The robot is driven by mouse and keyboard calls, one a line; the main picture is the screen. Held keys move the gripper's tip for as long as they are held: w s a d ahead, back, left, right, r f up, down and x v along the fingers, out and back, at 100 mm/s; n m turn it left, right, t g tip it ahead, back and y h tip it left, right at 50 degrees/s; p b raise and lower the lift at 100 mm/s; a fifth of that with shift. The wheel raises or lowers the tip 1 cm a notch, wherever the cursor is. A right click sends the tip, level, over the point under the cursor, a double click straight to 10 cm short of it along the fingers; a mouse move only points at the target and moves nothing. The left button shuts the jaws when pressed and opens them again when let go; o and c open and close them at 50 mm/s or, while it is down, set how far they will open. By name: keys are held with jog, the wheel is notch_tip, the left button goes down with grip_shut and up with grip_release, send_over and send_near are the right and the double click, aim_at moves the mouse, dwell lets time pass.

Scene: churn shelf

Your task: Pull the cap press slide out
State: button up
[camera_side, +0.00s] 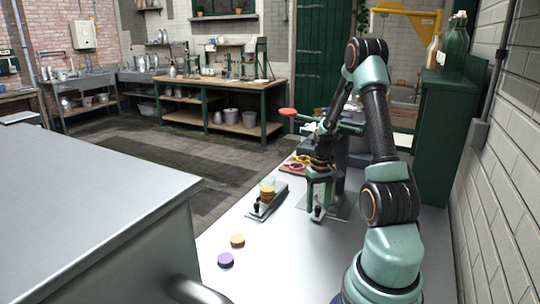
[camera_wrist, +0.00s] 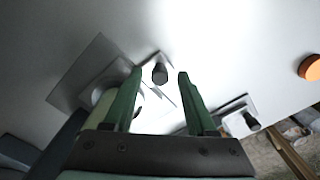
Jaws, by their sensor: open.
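The cap press slide is a pale plate with a dark upright knob (camera_wrist: 160,73) at its end. In the side view the knob (camera_side: 317,212) stands low at the front of the press, just under my gripper. My gripper (camera_side: 319,200) is open and points down. In the wrist view its two green fingers (camera_wrist: 160,78) stand on either side of the knob, with gaps showing on both sides. I cannot tell whether the fingertips reach down to its height. The press base plate (camera_wrist: 88,72) shows at left. My arm and fingers hide much of the press.
A second small base with a dark knob (camera_side: 257,207) holds a clear cup and orange cap to the left. An orange cap (camera_side: 237,241) and a purple cap (camera_side: 225,260) lie on the metal bench (camera_side: 285,265). Colored items lie on a board (camera_side: 296,163) behind.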

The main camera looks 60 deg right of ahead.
grip_shut()
dwell(1.5)
